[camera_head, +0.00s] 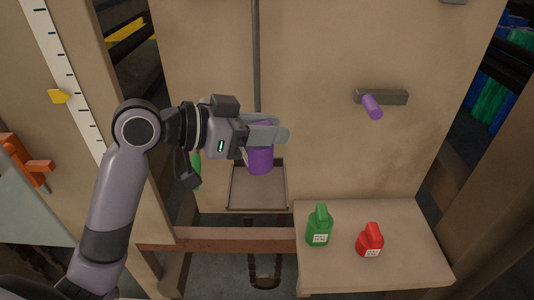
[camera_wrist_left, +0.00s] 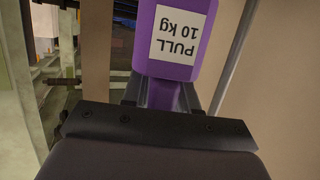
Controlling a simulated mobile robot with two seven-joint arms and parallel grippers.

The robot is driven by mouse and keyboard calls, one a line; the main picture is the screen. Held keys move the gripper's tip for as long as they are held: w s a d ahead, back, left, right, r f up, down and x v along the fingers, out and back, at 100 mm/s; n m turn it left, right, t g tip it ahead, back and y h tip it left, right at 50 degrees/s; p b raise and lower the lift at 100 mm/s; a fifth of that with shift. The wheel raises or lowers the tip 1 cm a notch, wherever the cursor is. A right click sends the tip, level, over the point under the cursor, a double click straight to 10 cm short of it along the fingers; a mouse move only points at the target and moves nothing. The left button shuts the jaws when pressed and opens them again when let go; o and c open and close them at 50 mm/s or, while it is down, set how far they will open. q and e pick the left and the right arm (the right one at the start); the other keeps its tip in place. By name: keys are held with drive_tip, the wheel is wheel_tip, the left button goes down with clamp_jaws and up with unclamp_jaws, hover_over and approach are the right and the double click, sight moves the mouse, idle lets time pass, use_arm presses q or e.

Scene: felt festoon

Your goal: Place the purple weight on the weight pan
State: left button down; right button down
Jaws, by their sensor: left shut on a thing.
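The purple weight (camera_head: 260,161) is held in my left gripper (camera_head: 268,134), which is shut on its upper part. In the left wrist view the purple weight (camera_wrist_left: 176,45) carries a white label reading "PULL 10 kg". The weight pan (camera_head: 258,188) is a square tray hanging from a grey rod (camera_head: 256,60). In the head view the weight is in front of the pan's back part; I cannot tell the exact height between them. My right gripper is not in view.
A green weight (camera_head: 319,227) and a red weight (camera_head: 370,241) stand on a wooden shelf (camera_head: 420,262) at the lower right. A purple peg (camera_head: 372,106) sticks out of the panel at right. A ruler with a yellow pointer (camera_head: 59,96) is at left.

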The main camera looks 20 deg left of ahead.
sight(266, 153)
use_arm(q)
drive_tip(key=shift+f, duration=2.4)
drive_tip(key=shift+f+b, duration=0.15)
drive_tip(key=shift+b, duration=0.15)
drive_tip(key=c, duration=0.9)
unclamp_jaws()
drive_tip(key=b+v, duration=0.1)
drive_tip(key=v, duration=1.1)
drive_tip(key=shift+s, duration=0.1)
